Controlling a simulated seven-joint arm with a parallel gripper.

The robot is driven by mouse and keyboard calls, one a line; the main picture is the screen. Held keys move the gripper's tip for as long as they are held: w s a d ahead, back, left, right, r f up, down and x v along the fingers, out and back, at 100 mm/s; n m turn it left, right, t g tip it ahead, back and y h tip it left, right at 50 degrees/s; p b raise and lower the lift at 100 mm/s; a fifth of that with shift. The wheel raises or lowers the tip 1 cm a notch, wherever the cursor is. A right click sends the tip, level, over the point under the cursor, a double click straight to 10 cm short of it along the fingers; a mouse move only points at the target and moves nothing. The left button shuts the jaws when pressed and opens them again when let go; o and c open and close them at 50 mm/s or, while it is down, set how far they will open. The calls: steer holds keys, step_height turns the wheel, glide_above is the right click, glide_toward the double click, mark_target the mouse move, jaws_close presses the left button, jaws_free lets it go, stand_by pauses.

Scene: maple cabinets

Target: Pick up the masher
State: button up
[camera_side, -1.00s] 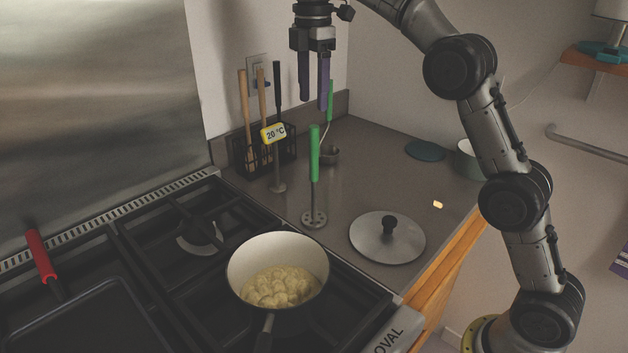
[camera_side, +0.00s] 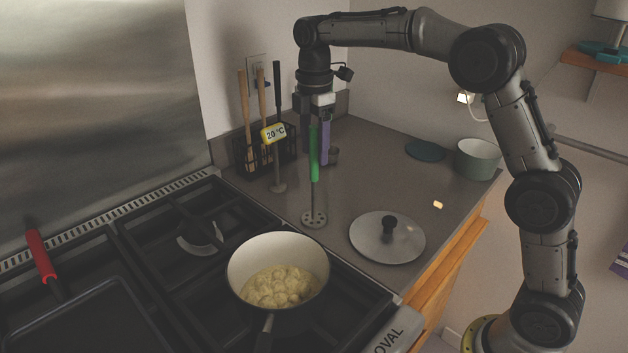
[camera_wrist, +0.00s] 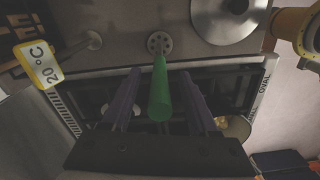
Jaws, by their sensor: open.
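The masher (camera_side: 314,165) stands upright on the grey counter, with a green handle and a round perforated metal head at its foot. My gripper (camera_side: 315,150) points straight down with its purple fingers open at the height of the handle. In the side view the handle shows in front of and between the fingers. In the wrist view the masher's green handle (camera_wrist: 160,90) lies between the two purple fingers of my gripper (camera_wrist: 161,85), with gaps on both sides. The perforated head shows beyond it.
A pot of mash (camera_side: 278,272) sits on the stove just in front. A lid (camera_side: 387,238) lies to the right. A utensil rack (camera_side: 250,155) and a thermometer marked 20 °C (camera_side: 273,134) stand close on the left.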

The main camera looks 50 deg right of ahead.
steer(key=shift+f, duration=0.4)
steer(key=shift+c, duration=0.2)
jaws_close()
steer(key=shift+r, duration=0.1)
